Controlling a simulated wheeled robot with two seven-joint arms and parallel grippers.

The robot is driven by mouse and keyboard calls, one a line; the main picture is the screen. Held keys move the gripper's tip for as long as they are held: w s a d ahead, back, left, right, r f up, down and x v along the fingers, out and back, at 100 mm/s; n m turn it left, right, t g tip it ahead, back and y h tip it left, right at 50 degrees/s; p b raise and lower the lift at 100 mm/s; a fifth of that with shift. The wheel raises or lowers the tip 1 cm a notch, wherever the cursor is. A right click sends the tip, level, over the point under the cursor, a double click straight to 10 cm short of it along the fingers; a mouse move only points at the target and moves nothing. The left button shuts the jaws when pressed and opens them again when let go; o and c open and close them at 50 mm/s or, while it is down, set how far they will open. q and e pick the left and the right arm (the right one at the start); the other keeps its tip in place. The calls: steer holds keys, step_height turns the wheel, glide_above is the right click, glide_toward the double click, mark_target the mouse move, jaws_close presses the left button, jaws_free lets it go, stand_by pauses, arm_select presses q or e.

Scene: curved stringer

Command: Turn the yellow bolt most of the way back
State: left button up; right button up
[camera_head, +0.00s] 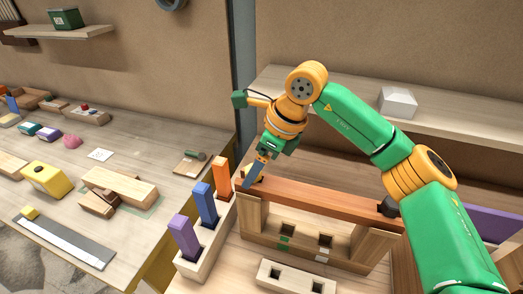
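I cannot make out a yellow bolt for certain; it may be hidden behind my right gripper. My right gripper (253,178) reaches down to the left end of a long reddish-brown curved bar (320,197). Its fingertips are small and dark, and I cannot tell whether they are open or shut, or hold anything. The bar lies across a wooden stand (300,247). A dark round knob (389,207) sits near the bar's right end. My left gripper is out of view.
A wooden rack (193,262) holds upright orange (222,178), blue (205,204) and purple (183,236) pieces close left of the stand. A pale block with two square holes (296,279) lies in front. A yellow block (44,179) lies on the left table.

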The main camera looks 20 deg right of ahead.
steer(key=shift+w+a+f, duration=0.1)
steer(key=shift+w+f, duration=0.05)
steer(key=shift+w, duration=0.05)
steer(key=shift+s, duration=0.15)
jaws_close()
steer(key=shift+r, duration=0.2)
steer(key=n+g+p, duration=0.1)
steer(key=n+p, duration=0.2)
steer(key=r+n+g+p, duration=0.1)
steer(key=n+p, duration=0.1)
steer(key=p, duration=0.1)
steer(key=shift+w+r+n+y+p, duration=0.1)
steer(key=shift+w+n+y+p, duration=0.1)
steer(key=shift+n+y+p, duration=0.2)
steer(key=shift+w+f+n+g+p, duration=0.1)
steer(key=shift+f+n+g+p, duration=0.1)
steer(key=shift+n+g+p, duration=0.3)
steer(key=shift+f+n, duration=0.35)
steer(key=shift+n, duration=0.25)
steer(key=shift+b, duration=0.3)
steer(key=n, duration=0.2)
steer(key=n+g, duration=0.1)
steer(key=n, duration=0.1)
steer(key=shift+w+r+g+h, duration=0.1)
steer(key=shift+g+h, duration=0.2)
